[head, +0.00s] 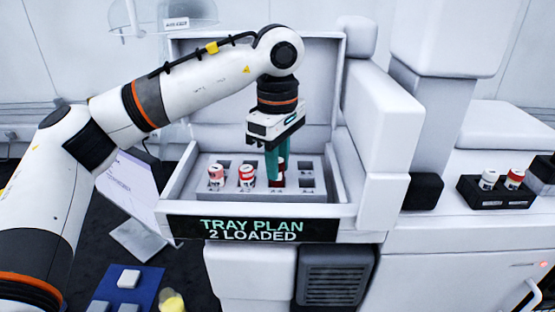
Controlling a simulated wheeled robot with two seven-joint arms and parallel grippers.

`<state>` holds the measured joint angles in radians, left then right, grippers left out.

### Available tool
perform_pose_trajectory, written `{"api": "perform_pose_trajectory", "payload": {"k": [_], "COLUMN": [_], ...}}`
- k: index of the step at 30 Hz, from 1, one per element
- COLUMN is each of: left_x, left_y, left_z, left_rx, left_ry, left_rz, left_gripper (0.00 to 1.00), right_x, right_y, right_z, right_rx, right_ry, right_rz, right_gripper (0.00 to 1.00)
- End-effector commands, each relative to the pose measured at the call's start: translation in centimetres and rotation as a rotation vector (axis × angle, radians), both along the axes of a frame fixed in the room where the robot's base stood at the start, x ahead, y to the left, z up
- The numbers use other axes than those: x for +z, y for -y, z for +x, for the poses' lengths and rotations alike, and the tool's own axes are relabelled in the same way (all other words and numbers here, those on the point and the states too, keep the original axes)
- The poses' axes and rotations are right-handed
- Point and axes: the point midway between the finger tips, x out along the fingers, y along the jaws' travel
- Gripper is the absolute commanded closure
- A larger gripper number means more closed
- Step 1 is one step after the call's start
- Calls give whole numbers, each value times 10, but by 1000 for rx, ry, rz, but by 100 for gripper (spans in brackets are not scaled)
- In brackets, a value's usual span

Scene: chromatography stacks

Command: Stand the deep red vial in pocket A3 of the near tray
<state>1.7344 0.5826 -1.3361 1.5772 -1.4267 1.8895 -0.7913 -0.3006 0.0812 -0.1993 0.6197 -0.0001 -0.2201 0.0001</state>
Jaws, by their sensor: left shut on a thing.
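The white tray (232,194) sits in the open white drawer box, with square pockets in rows. My left gripper (275,178) reaches down into the tray from above, its green fingers shut on a deep red vial (282,163). The fingers cover most of this vial, so only a red strip shows beside them. The fingertips are low at the front row, right of two standing vials. I cannot tell whether the vial's base is seated in a pocket. My right gripper is not in view.
A red-and-white vial (216,176) and another red-and-white vial (246,175) stand in the tray's front row, left of my fingers. The front display (252,230) reads "TRAY PLAN 2 LOADED". A black rack (492,203) with two vials stands at right. Pockets at the tray's right are empty.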

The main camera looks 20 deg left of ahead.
Motion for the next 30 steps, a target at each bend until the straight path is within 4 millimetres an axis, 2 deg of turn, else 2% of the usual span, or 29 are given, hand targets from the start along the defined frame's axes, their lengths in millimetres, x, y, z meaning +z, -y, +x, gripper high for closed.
{"api": "perform_pose_trajectory", "payload": {"k": [15, 23, 24, 28, 30], "left_x": [-13, -13, -13, -13, -13], "left_y": [0, 0, 0, 0, 0], "left_z": [-1, -1, -1, -1, -1], "left_rx": [0, 0, 0, 0, 0], "left_ry": [0, 0, 0, 0, 0], "left_rz": [0, 0, 0, 0, 0], "left_gripper": [98, 98, 73, 51, 50], "right_x": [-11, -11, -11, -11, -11], "right_y": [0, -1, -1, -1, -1], "right_z": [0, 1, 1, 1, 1], "right_rx": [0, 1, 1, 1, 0], "right_ry": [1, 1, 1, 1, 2], "right_rz": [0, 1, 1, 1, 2], "right_gripper": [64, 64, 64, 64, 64]}}
